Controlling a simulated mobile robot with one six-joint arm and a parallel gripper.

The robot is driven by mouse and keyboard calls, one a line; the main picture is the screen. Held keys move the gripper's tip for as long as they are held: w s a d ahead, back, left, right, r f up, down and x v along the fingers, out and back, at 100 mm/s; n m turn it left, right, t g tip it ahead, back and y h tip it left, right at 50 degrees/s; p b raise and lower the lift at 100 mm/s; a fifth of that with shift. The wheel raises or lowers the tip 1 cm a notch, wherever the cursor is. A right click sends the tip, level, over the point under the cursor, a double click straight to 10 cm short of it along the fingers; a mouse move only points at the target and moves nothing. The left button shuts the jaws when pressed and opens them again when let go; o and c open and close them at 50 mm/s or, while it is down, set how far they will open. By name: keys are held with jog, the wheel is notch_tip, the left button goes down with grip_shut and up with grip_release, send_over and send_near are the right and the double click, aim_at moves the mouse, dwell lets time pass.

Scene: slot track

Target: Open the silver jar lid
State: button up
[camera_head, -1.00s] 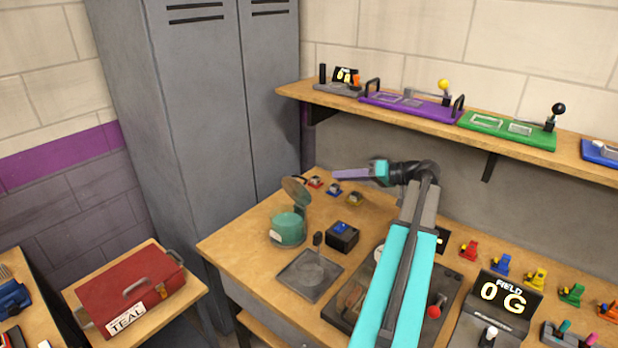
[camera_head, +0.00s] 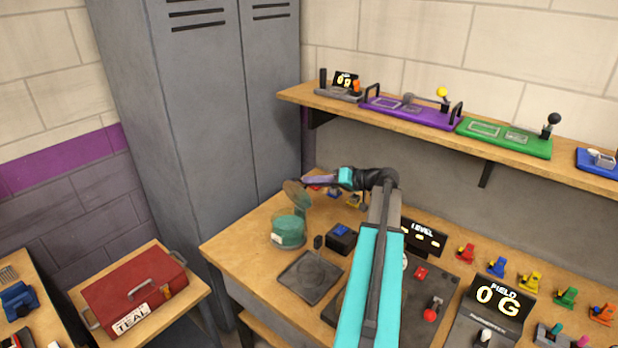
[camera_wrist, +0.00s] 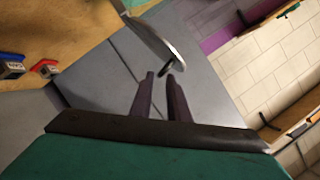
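The jar (camera_head: 289,233) is a teal, glassy round container on the wooden bench. Its silver lid (camera_head: 297,194) stands raised and steeply tilted above the jar's far side, its opening uncovered.
A small black box with a blue top (camera_head: 341,237) and a dark square plate (camera_head: 310,277) lie right of the jar. Small coloured switches sit behind. The shelf (camera_head: 400,112) hangs above; a grey locker (camera_head: 205,130) stands behind left.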

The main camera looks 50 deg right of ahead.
jog(key=shift+p+x, duration=0.35)
jog(key=shift+x, duration=1.15)
jog(key=shift+c, duration=0.4)
grip_shut()
